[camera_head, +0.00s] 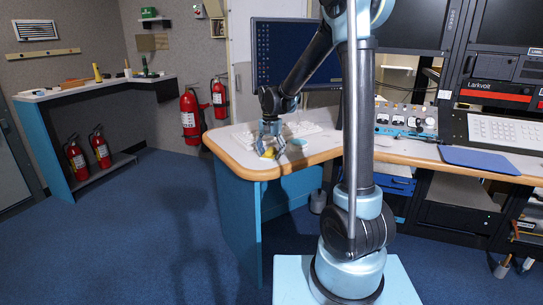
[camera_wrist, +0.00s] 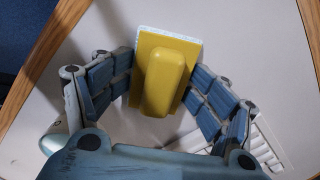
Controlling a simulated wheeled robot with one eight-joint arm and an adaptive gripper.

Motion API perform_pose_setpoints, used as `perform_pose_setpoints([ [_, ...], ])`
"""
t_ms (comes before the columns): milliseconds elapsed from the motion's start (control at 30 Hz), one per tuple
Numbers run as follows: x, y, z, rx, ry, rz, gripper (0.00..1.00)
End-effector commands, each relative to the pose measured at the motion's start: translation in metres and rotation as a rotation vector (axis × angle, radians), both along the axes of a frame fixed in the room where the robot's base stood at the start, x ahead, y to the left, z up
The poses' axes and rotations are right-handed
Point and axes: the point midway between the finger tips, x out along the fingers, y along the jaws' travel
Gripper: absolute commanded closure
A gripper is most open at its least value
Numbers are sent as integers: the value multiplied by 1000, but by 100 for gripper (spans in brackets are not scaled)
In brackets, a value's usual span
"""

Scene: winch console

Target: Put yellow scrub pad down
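The yellow scrub pad (camera_wrist: 167,75) has a raised yellow grip block and a pale edge along its far side. In the wrist view it lies between the fingers of my gripper (camera_wrist: 163,78), which press close against its left and right sides. In the head view the yellow pad (camera_head: 268,153) shows just below my gripper (camera_head: 270,142), over the near left corner of the desk (camera_head: 240,147). The pad is at or very near the desk surface; I cannot tell whether it touches. Its underside is hidden.
A white keyboard (camera_wrist: 268,150) lies close to the right of my gripper. The desk's wooden edge (camera_wrist: 42,62) runs near on the left. A dark monitor (camera_head: 285,50) stands behind. A control panel (camera_head: 405,118) and blue mat (camera_head: 480,160) are farther right.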

Motion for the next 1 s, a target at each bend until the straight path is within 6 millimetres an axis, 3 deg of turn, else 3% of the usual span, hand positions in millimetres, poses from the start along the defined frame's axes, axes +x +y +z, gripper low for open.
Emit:
perform_pose_setpoints([
  [267, -1, 0, 17, 0, 0, 0, 31],
  [700, 0, 0, 91, 0, 0, 0, 31],
  [1000, 0, 0, 127, 0, 0, 0, 31],
])
